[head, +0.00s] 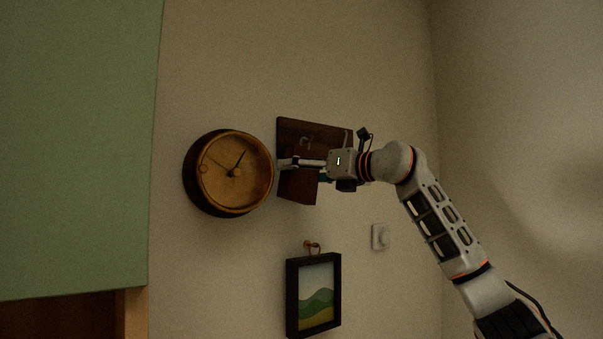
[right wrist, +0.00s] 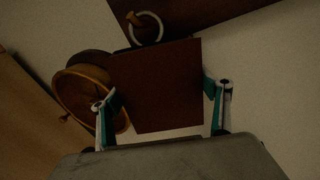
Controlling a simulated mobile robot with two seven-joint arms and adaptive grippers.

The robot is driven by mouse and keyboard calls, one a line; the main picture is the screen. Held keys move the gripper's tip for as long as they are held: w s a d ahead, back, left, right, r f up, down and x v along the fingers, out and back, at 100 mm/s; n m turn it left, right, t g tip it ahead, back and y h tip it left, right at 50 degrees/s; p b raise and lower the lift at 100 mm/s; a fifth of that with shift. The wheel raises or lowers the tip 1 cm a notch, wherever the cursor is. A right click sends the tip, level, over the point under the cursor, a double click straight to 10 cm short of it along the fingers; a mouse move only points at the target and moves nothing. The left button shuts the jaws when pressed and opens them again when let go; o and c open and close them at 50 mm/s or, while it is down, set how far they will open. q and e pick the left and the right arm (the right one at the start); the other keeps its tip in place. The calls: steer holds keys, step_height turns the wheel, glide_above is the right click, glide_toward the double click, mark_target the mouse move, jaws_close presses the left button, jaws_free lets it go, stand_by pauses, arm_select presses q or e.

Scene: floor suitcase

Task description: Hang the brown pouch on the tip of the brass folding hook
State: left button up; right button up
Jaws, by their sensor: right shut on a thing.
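The brown pouch (head: 299,188) is held in front of the dark wooden board (head: 290,128) on the wall. My right gripper (head: 287,163) is shut on it from the right side. In the right wrist view the pouch (right wrist: 158,88) stands between the two fingers (right wrist: 160,100), with a pale ring (right wrist: 158,28) at its top edge. A small brass hook (right wrist: 135,18) overlaps that ring; I cannot tell whether its tip is through it. In the head view the hook (head: 306,141) is small and dim, just above the pouch. My left gripper is out of view.
A round brass clock (head: 236,174) hangs close to the left of the pouch. Below hangs a framed landscape picture (head: 317,295) on a peg. A white wall dial (head: 380,237) is lower right. A green cabinet (head: 75,140) fills the left side.

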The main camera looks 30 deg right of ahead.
steer(key=o, duration=1.3)
steer(key=v, duration=0.8)
